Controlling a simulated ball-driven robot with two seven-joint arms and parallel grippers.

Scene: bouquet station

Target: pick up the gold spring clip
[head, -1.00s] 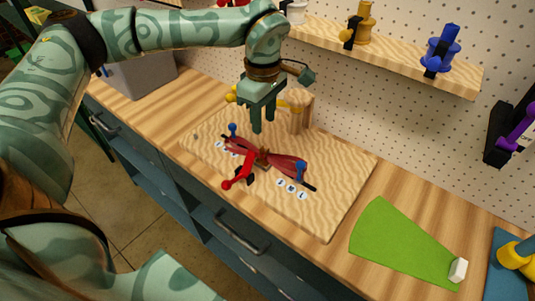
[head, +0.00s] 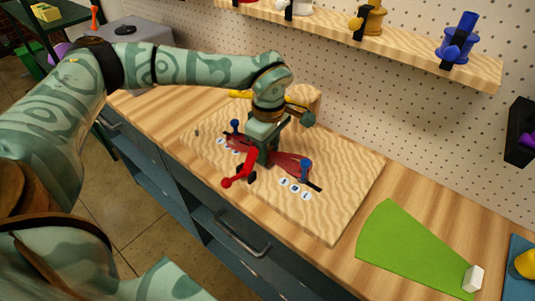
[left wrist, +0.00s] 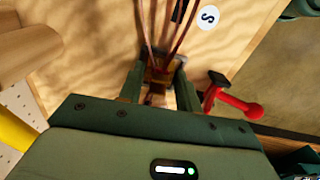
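The gold spring clip (left wrist: 160,68) shows in the left wrist view at the gathered middle of the dark red strands. These strands (left wrist: 168,28) also lie as a red bundle (head: 290,164) on the wooden board in the head view. My left gripper (head: 266,157) is lowered over the middle of the bundle, pointing down, and hides the clip in the head view. In the left wrist view its two fingers (left wrist: 160,82) stand apart, one on each side of the clip. I see no clear sign that they squeeze it. My right gripper is not in view.
Blue-knobbed pieces (head: 305,168) stand near the bundle's ends. A wooden block (head: 303,97) and a yellow rod (head: 240,93) are behind. The wooden board (head: 340,205) is bare at right, before a green mat (head: 410,245).

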